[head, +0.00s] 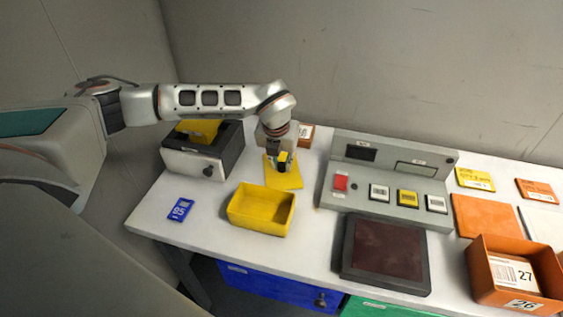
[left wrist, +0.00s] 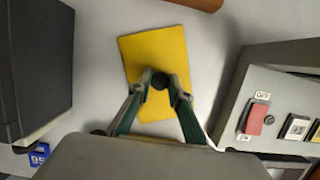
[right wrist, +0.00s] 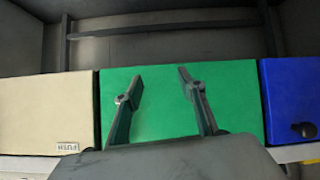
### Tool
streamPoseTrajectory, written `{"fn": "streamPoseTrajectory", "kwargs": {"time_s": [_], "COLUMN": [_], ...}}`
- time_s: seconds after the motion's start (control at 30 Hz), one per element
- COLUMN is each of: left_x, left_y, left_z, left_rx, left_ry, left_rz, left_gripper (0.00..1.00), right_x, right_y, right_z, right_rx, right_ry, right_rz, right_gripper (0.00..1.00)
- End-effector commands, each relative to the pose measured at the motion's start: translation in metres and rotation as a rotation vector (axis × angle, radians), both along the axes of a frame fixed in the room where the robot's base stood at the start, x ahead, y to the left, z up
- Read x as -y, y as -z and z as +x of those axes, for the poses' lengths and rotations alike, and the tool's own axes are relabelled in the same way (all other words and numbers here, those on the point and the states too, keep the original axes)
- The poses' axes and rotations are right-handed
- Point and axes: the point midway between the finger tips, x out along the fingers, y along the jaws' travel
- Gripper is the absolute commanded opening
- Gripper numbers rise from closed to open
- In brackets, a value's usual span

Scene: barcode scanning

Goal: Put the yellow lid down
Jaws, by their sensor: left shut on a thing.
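The yellow lid (head: 284,179) is a flat yellow plate at the back of the white table, behind the yellow open box. It also shows in the left wrist view (left wrist: 150,48), with a dark round knob (left wrist: 160,80) on it. My left gripper (head: 284,160) is above the lid, its fingertips closed on the knob; it also shows in the left wrist view (left wrist: 160,88). I cannot tell whether the lid touches the table. The yellow box (head: 262,220) is open and looks empty. My right gripper (right wrist: 160,85) is open and empty, in front of a green drawer front (right wrist: 235,105).
A black and white device (head: 193,163) stands left of the lid. A grey console (head: 365,180) with buttons stands right of it. A dark red pad (head: 385,248) lies in front. A blue tag (head: 180,209) lies at left. An orange bin (head: 490,275) stands at the right.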

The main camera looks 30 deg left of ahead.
Motion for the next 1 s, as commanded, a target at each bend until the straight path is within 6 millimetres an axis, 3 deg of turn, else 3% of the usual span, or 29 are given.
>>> {"fn": "streamPoseTrajectory", "kwargs": {"time_s": [0.33,0.37,0.4,0.43,0.77,1.0], "left_x": [0.000,0.000,0.000,0.000,0.000,0.001], "left_y": [0.003,0.002,0.002,0.002,0.000,-0.027], "left_z": [0.001,0.001,0.001,0.001,0.001,-0.005], "left_rx": [0.002,0.002,0.002,0.002,0.002,0.005], "left_ry": [0.000,0.000,0.000,0.000,0.000,0.000], "left_rz": [0.000,0.000,0.000,0.000,0.000,-0.001], "left_gripper": [0.00,0.24,0.35,0.36,0.36,0.36], "right_x": [0.000,0.000,0.000,0.000,0.000,0.000], "right_y": [0.003,0.003,0.003,0.002,-0.001,-0.005], "right_z": [-0.001,-0.001,-0.001,-0.001,0.001,0.002], "right_rx": [-0.004,-0.004,-0.003,-0.003,0.004,0.006], "right_ry": [0.000,0.000,0.000,0.000,0.000,0.000], "right_rz": [-0.001,-0.001,-0.001,-0.001,0.001,0.001], "right_gripper": [0.40,0.40,0.40,0.40,0.40,0.40]}}
